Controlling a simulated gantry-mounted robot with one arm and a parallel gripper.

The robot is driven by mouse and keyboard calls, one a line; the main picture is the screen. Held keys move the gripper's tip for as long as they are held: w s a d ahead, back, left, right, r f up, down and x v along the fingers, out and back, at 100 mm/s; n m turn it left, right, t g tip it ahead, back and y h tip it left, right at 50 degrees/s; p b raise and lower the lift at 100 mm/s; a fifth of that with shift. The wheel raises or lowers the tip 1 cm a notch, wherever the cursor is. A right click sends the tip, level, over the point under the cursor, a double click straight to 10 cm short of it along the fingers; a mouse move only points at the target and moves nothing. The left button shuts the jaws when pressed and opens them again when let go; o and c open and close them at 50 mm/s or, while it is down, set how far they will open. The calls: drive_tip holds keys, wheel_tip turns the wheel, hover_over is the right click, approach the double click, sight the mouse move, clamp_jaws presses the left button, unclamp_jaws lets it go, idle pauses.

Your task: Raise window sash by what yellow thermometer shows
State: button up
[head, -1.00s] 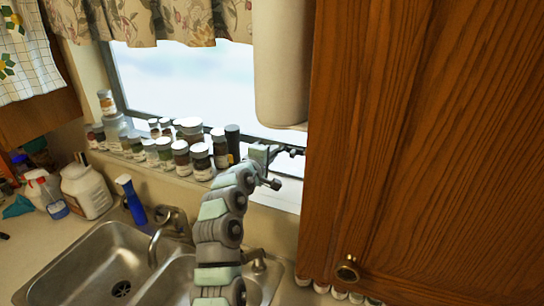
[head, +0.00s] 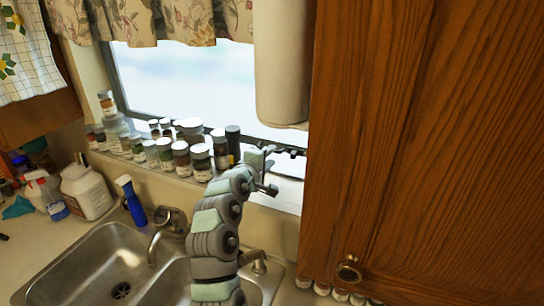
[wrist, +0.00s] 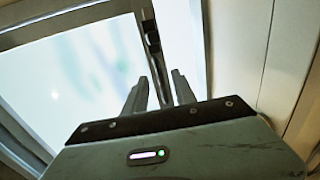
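The window (head: 185,75) has a bright pane in a dark frame, behind the sill; it also fills much of the wrist view (wrist: 85,75). My gripper (head: 270,152) is beside the lower right part of the window, near the cabinet edge. I cannot make out a yellow thermometer in either view.
Several small jars (head: 180,155) crowd the sill left of my arm. A wooden cabinet (head: 430,150) stands close on the right. A paper towel roll (head: 282,65) hangs above my gripper. The sink (head: 90,265) and faucet (head: 160,240) are below.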

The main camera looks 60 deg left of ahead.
drive_tip(key=b+v, duration=0.1)
drive_tip(key=v, duration=0.6)
drive_tip(key=shift+s+d+b, duration=0.2)
drive_tip(key=shift+s+b, duration=0.1)
drive_tip(key=shift+s, duration=0.05)
drive_tip(key=shift+r, duration=0.15)
